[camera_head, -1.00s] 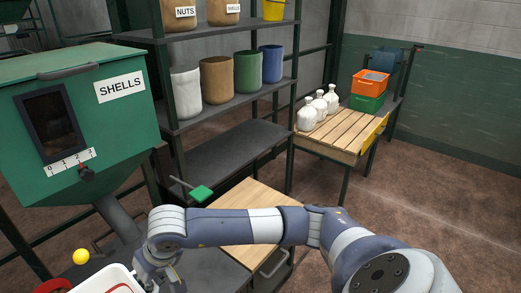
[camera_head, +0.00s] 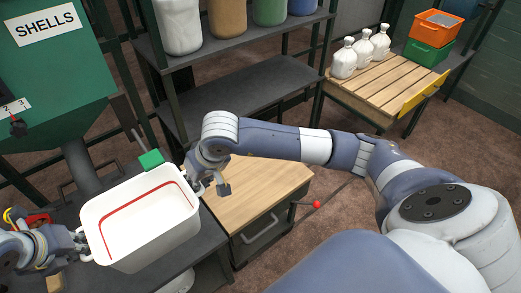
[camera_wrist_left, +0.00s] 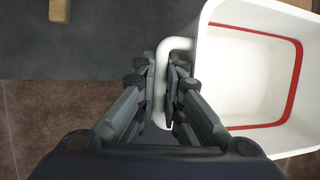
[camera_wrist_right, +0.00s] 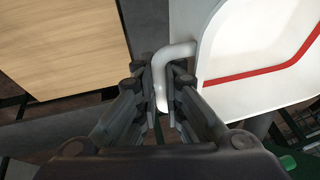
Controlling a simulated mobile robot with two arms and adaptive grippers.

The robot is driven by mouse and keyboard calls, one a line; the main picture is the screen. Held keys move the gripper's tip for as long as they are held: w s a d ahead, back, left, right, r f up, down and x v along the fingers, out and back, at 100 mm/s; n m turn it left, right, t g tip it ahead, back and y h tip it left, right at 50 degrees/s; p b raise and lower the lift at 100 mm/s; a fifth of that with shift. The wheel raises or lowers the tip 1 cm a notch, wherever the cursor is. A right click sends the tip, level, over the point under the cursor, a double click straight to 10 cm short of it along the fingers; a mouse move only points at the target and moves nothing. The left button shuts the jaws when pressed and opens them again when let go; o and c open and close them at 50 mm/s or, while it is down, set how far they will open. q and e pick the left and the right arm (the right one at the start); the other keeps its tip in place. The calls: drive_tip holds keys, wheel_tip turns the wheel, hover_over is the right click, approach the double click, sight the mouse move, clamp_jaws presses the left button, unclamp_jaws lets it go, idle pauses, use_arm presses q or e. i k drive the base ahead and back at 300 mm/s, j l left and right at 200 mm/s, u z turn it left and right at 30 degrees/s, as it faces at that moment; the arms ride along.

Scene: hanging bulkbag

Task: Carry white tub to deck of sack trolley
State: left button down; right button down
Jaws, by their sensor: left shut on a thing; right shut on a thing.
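The white tub (camera_head: 150,235) is an open, empty-looking box with a red line around its inside, at the lower left of the head view. My left gripper (camera_head: 84,243) is shut on the tub's handle at its left end; the left wrist view shows the white handle (camera_wrist_left: 163,75) between the fingers. My right gripper (camera_head: 198,184) is shut on the handle at the opposite end, seen in the right wrist view (camera_wrist_right: 162,90). The tub is over or on a dark bench; I cannot tell if it touches. I cannot make out a sack trolley.
A wood-topped cabinet (camera_head: 255,192) stands right of the tub. The green SHELLS hopper (camera_head: 55,75) is at the left. A green-ended lever (camera_head: 151,159) is close behind the tub. Brown floor is open at right.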

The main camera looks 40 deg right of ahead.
sight(242, 174)
drive_tip(key=l, duration=1.45)
drive_tip(key=i+l, duration=0.1)
drive_tip(key=l, duration=0.2)
drive_tip(key=i+l, duration=0.1)
drive_tip(key=l, duration=0.2)
drive_tip(key=i+l, duration=0.1)
drive_tip(key=l, duration=0.15)
drive_tip(key=i+j, duration=0.2)
drive_tip(key=i, duration=0.1)
